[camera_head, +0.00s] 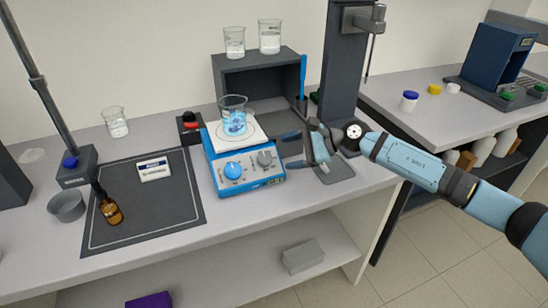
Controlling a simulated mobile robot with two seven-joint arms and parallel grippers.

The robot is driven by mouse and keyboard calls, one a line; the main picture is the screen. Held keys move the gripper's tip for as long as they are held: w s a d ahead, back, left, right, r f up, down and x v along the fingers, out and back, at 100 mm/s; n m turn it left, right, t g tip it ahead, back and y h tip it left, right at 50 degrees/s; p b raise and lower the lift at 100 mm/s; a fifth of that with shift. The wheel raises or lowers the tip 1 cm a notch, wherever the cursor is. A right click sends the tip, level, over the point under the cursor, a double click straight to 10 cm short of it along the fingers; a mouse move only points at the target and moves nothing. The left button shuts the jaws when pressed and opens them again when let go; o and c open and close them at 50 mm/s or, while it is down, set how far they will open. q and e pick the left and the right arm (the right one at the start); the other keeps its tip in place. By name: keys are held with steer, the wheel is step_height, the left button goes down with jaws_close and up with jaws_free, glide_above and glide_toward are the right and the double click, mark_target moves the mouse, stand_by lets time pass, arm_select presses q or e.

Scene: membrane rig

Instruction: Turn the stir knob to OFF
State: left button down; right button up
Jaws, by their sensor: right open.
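A blue stirrer hotplate (212,152) with a white top stands on the bench in the middle of the view. Its front carries a large blue knob (233,171) and a smaller grey knob (264,158). The labels are too small to read, so I cannot tell which one is the stir knob or how each is set. A glass beaker (234,115) with blue liquid stands on the white top. My right gripper (294,151) is open and empty, just right of the grey knob and apart from it. My left gripper is not in view.
A red-buttoned box (190,121) stands behind the hotplate's left corner. A dark mat (178,205) with a brown bottle (109,208) lies to the left. A dark shelf (258,66) with two beakers is behind, and a dark column (341,70) rises behind my right gripper.

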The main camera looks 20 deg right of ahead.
steer(key=v, duration=0.7)
steer(key=shift+b, duration=0.4)
steer(key=shift+s+d+r, duration=0.1)
